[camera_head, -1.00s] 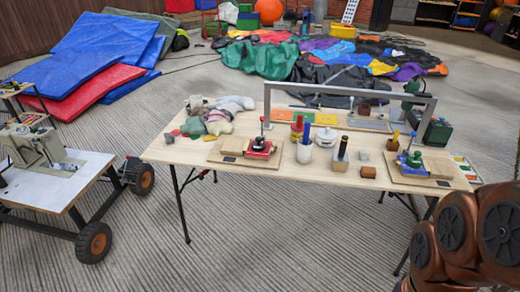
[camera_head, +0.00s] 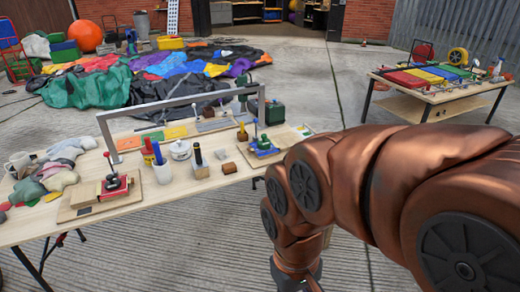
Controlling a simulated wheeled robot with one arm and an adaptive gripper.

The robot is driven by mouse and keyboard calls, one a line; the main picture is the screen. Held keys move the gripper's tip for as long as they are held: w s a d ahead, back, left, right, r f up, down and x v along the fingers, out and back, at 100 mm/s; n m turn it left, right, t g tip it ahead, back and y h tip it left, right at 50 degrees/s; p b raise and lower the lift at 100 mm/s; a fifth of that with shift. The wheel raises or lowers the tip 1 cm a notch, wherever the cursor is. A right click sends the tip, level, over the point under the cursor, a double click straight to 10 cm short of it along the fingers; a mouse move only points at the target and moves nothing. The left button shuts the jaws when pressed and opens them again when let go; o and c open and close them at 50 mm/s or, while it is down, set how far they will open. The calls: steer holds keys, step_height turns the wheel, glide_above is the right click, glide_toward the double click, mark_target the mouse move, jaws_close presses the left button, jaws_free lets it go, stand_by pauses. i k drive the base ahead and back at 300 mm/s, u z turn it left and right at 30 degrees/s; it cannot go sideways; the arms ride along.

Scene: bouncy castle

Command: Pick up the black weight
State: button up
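I cannot single out the black weight for certain. On the wooden table (camera_head: 150,203), a dark upright cylinder (camera_head: 198,157) stands among the small items near the middle. A blue and green tool (camera_head: 264,145) sits on another board at the right end. My copper-coloured arm reaches in from the right and bends down beside the table's right end. My gripper's fingers are below the bottom edge of the picture.
A grey metal frame (camera_head: 185,103) arches over the table's back. A white cup (camera_head: 162,172), a white pot (camera_head: 180,150), wooden blocks and a pile of cloth pieces (camera_head: 60,168) crowd the top. A second bench (camera_head: 440,95) stands at the right rear. Deflated coloured fabric (camera_head: 150,80) covers the floor behind.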

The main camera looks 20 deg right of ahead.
mark_target(112, 184)
steer(key=z, duration=0.25)
steer(key=i, duration=1.3)
steer(key=u, duration=2.7)
